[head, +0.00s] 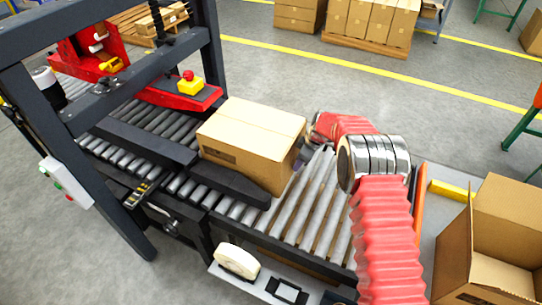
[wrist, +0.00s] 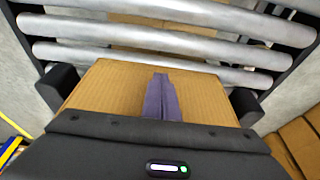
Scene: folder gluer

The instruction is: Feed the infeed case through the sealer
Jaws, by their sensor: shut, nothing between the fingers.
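The infeed case (head: 250,140), a closed tan cardboard box with a tape seam on top, sits on the rollers at the mouth of the sealer (head: 110,90), between its dark side guides. My gripper (wrist: 161,78) shows in the wrist view with its two purplish fingers together and nothing between them. The fingers are in front of the cardboard face of the case (wrist: 110,85); I cannot tell whether they touch it. In the head view my red-sleeved arm reaches to the right end of the case, and the fingertips are hard to make out there.
Bare infeed rollers (head: 315,205) lie right of the case. A red sealing head with a yellow-and-red stop button (head: 189,84) hangs over the sealer bed. A tape roll (head: 237,262) sits at the front edge. An open carton (head: 490,245) stands at right. Stacked boxes (head: 370,20) are behind.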

